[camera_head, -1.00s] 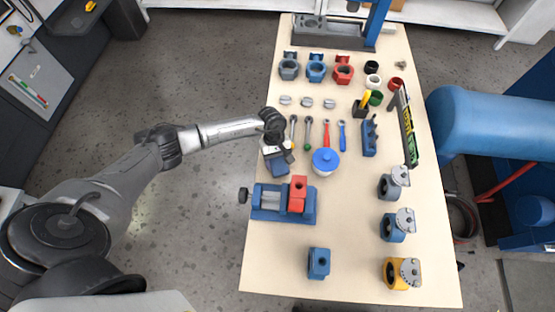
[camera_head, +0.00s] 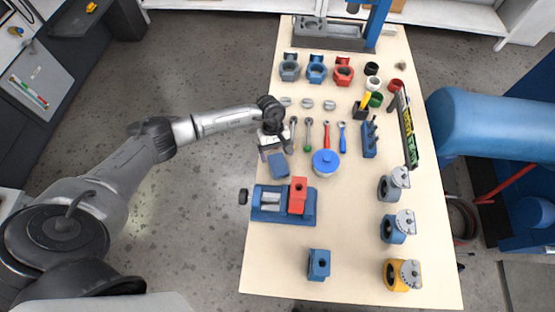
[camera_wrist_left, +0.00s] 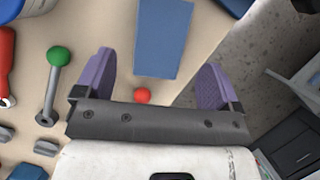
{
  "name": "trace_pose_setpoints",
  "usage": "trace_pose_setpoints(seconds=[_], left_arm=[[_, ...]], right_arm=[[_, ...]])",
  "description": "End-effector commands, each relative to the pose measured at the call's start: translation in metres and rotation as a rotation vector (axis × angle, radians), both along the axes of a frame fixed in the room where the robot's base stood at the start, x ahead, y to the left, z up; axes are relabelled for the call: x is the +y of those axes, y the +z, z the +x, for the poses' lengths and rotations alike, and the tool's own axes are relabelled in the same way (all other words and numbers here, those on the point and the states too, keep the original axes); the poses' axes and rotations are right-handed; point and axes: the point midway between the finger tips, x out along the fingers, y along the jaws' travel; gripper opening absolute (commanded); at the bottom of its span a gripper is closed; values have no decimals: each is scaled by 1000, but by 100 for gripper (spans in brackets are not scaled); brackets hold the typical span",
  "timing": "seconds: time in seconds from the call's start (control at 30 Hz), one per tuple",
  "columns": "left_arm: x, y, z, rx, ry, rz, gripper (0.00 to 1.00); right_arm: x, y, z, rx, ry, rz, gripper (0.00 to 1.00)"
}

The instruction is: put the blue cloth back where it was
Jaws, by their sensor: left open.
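The blue cloth (camera_head: 279,165) lies flat on the table near its left edge, above the blue vise. It shows as a blue rectangle in the left wrist view (camera_wrist_left: 163,38), just beyond and between the fingertips. My left gripper (camera_head: 275,150) is beside the cloth's far end, apart from it. In the left wrist view its two purple fingers (camera_wrist_left: 155,78) are spread wide with nothing between them. My right gripper is not in view.
A blue-lidded pot (camera_head: 325,162) stands right of the cloth. Several wrenches lie beyond it, including one with a green ball end (camera_wrist_left: 59,57). The blue vise (camera_head: 284,204) stands nearer. The front left of the table is clear.

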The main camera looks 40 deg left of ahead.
Motion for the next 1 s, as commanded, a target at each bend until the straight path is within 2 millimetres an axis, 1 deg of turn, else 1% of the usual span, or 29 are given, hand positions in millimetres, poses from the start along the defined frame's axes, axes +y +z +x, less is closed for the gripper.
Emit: trace_pose_setpoints(seconds=[0.03,0.2,0.4,0.6,0.93,1.0], left_arm=[[4,11,3,-4,0,1,88],[14,38,9,-3,1,1,88],[21,60,13,-1,0,0,88],[25,70,15,1,0,-1,88],[25,71,15,0,0,-1,88],[21,71,15,-4,6,-13,88]], right_arm=[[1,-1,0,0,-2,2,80],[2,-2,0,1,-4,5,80],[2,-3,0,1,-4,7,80],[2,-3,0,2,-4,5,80],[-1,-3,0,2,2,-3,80],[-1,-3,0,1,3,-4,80]])
